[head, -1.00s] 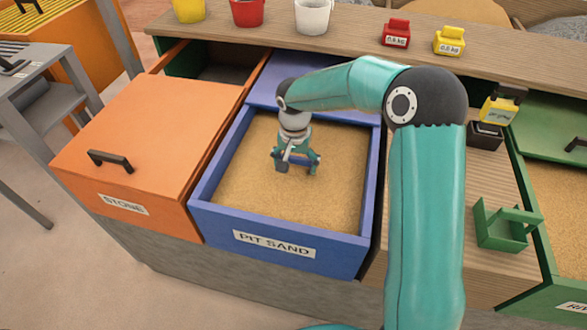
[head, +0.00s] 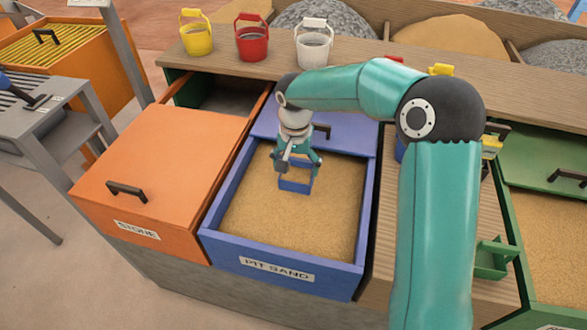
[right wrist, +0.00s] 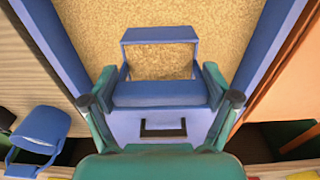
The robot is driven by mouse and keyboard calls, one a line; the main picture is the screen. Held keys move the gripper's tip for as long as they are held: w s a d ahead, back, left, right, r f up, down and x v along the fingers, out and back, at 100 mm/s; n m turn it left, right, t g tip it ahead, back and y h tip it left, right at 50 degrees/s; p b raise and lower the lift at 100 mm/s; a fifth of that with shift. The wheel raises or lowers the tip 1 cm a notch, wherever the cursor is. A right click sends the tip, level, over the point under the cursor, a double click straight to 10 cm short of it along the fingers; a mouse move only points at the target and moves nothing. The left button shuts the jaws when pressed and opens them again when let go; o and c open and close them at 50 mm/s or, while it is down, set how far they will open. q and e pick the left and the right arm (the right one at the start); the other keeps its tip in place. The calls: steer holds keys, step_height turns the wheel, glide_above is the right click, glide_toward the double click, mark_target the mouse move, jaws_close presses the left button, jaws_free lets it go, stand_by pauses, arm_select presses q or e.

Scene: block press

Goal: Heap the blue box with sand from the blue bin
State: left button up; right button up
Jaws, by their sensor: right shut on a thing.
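The blue bin, labelled PIT SAND (head: 280,270), is pulled open and full of tan sand (head: 290,220). My right gripper (head: 298,165) is above the middle of the sand, shut on the blue box (head: 296,186). In the right wrist view the blue box (right wrist: 160,98) sits between the two fingers (right wrist: 160,92). Tan sand shows within its frame, but I cannot tell whether it lies in the box or in the bin below. My left gripper is not in view.
The orange STONE drawer (head: 160,155) is on the left. A blue bucket (right wrist: 42,130) stands on the wooden bench, mostly behind my arm in the head view. A green box (head: 492,260) is at the right. Yellow, red and white buckets (head: 314,45) line the back shelf.

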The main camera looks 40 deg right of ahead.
step_height(320, 180, up, 8)
steer(key=p, duration=0.4)
steer(key=shift+s+a+r+p, duration=0.25)
steer(key=shift+s+a+p, duration=0.1)
steer(key=shift+a+p, duration=0.05)
